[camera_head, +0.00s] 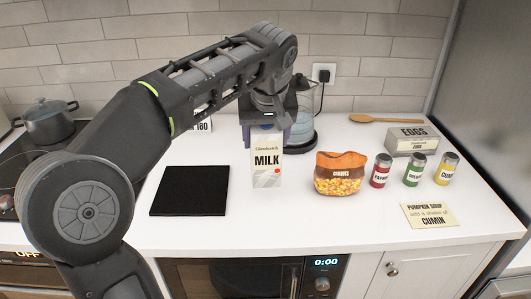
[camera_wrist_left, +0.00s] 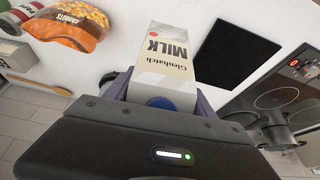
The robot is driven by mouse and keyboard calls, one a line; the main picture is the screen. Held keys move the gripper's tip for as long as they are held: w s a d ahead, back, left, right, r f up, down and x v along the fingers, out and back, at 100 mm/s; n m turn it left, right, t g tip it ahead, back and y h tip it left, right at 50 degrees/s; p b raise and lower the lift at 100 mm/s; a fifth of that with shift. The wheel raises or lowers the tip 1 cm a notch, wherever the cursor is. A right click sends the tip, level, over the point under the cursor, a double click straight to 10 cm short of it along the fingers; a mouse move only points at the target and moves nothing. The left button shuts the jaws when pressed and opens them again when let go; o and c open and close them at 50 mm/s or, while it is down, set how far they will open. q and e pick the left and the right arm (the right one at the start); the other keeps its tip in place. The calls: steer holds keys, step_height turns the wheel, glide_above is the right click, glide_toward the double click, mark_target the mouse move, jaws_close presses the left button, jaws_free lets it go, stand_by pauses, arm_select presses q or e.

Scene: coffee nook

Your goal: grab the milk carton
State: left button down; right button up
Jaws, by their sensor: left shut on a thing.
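The milk carton (camera_head: 267,166) stands upright on the white counter, cream and grey with "MILK" on its front. My left gripper (camera_head: 267,133) comes down from above and behind it, shut on its upper part. In the left wrist view the carton (camera_wrist_left: 168,60) sits between the two purple-grey fingers of the gripper (camera_wrist_left: 160,98), with its blue cap close to the palm. I cannot tell whether the carton's base is touching the counter. My right gripper does not show in either view.
A black mat (camera_head: 188,205) lies left of the carton. An orange carrots bag (camera_head: 341,173) and several spice jars (camera_head: 414,170) stand to its right. A recipe card (camera_head: 429,215), an egg box (camera_head: 411,142) and a wooden spoon (camera_head: 385,119) are further right. A pot (camera_head: 47,122) is on the stove.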

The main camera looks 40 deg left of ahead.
arm_select(q)
steer(key=shift+r+p, duration=0.5)
steer(key=shift+r, duration=1.05)
